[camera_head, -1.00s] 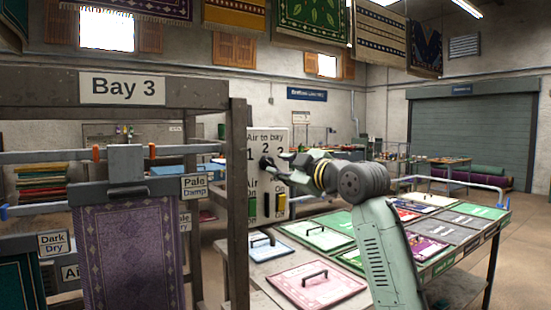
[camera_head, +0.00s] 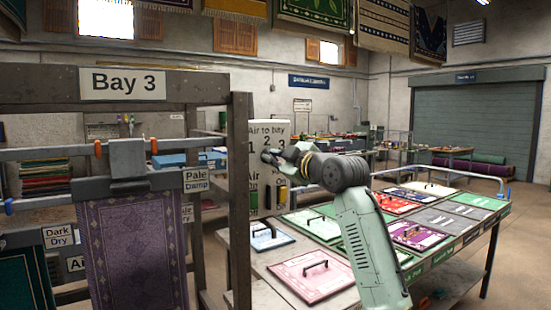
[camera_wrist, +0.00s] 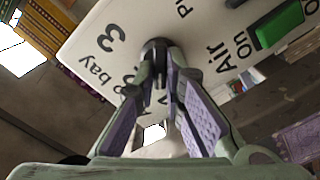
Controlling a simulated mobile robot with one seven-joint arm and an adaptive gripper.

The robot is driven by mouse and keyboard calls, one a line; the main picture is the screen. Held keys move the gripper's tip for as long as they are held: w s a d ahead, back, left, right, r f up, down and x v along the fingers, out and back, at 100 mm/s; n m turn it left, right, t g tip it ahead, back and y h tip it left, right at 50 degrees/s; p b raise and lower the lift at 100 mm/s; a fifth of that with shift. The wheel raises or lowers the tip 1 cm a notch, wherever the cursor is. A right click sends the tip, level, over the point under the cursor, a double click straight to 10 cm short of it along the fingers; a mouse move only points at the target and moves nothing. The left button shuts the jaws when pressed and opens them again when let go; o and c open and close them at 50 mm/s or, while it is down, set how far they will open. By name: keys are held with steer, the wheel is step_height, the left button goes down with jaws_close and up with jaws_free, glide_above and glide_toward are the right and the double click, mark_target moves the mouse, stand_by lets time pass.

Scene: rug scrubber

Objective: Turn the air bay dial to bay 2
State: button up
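The air bay dial is a black knob (camera_wrist: 157,46) on a white panel (camera_wrist: 205,25) marked "Air to bay" with 1, 2 and 3. In the head view the panel (camera_head: 276,133) stands behind the Bay 3 frame's post, and my gripper largely covers the dial. My gripper (camera_wrist: 163,66) has its two fingers converged on the knob, one on each side, and they appear to grip it. In the head view my gripper (camera_head: 270,156) reaches the panel from the right, below the numbers. Which number the dial points at cannot be told.
A green "Air On" switch (camera_wrist: 280,25) sits on the panel near the dial. The Bay 3 frame (camera_head: 241,180) with a hanging purple rug (camera_head: 132,250) stands at the left.

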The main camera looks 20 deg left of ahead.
jaws_close()
steer(key=m, duration=0.9)
steer(key=shift+w+d+r+m, duration=0.1)
steer(key=shift+w+d+m, duration=0.05)
steer(key=shift+m, duration=0.25)
stand_by(0.5)
steer(key=o, duration=0.6)
jaws_free()
steer(key=shift+c, duration=0.2)
